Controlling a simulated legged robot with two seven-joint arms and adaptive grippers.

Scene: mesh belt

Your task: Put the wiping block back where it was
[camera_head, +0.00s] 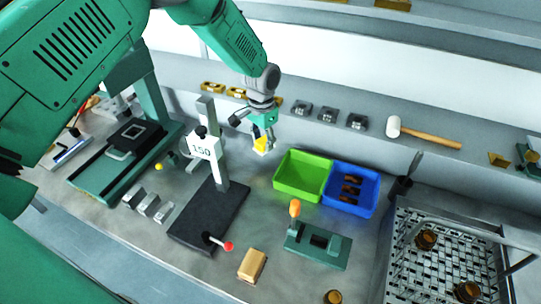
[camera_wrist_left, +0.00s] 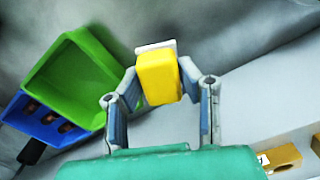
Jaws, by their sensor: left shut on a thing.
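The wiping block (camera_head: 261,145) is yellow with a white face. In the left wrist view the block (camera_wrist_left: 158,78) sits between the two fingers, its white layer at the far end. My left gripper (camera_head: 254,132) is shut on it. It holds the block over the back part of the bench, left of the green bin (camera_head: 301,176). Whether the block touches the bench cannot be told. My right gripper is not in view.
A blue bin (camera_head: 352,191) with brown parts adjoins the green one. A black stand with a "150" sign (camera_head: 202,148) rises left of the gripper. A mallet (camera_head: 425,134) and metal blocks (camera_head: 328,114) lie on the back ledge. A mesh belt (camera_head: 440,262) is at right.

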